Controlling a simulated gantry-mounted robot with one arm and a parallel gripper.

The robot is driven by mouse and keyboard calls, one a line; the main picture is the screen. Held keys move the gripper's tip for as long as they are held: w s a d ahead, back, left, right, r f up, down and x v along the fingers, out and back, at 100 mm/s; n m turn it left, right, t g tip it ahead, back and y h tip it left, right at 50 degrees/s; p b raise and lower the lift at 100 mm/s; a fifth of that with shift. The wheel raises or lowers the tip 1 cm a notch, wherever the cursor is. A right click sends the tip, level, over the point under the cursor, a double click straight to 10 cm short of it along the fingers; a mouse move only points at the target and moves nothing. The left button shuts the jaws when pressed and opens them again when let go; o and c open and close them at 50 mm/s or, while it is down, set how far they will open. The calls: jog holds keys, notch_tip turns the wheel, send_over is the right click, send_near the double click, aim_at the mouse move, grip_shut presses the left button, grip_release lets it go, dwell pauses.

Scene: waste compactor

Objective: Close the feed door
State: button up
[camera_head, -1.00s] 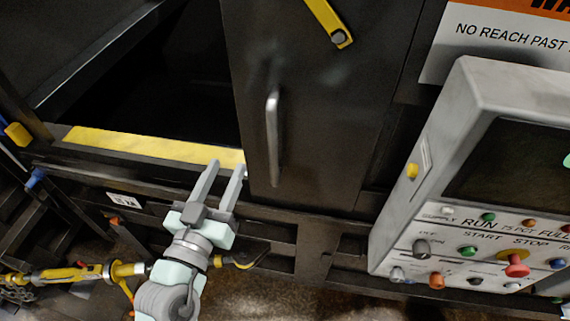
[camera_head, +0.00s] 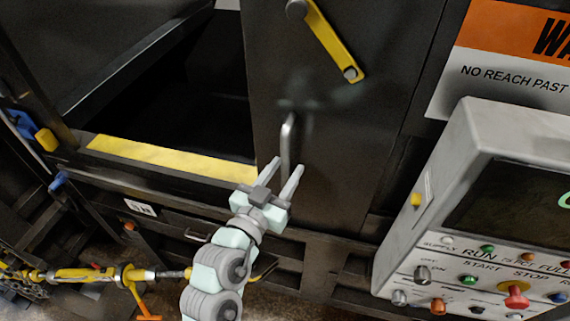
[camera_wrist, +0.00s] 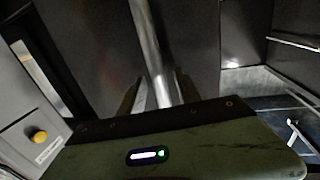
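The feed door (camera_head: 335,150) is a dark panel with a vertical metal handle (camera_head: 287,145). It stands to the right of a dark open feed opening (camera_head: 190,95) with a yellow sill (camera_head: 170,158). My gripper (camera_head: 283,172) is open, its two fingers pointing up toward the handle's lower end. In the wrist view the handle bar (camera_wrist: 150,50) runs down between my two fingers (camera_wrist: 155,92), which stand apart from it. The handle's lower end is partly hidden behind the gripper in that view.
A grey control box (camera_head: 480,200) with buttons stands at the right, below an orange and white warning sign (camera_head: 520,60). A yellow lever (camera_head: 333,42) is on the door's upper part. A yellow tool-like bar (camera_head: 90,274) lies at lower left.

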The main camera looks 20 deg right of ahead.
jog(key=shift+w+d, duration=0.15)
jog(key=shift+w, duration=0.05)
jog(key=shift+c, duration=0.6)
grip_shut()
dwell(0.8)
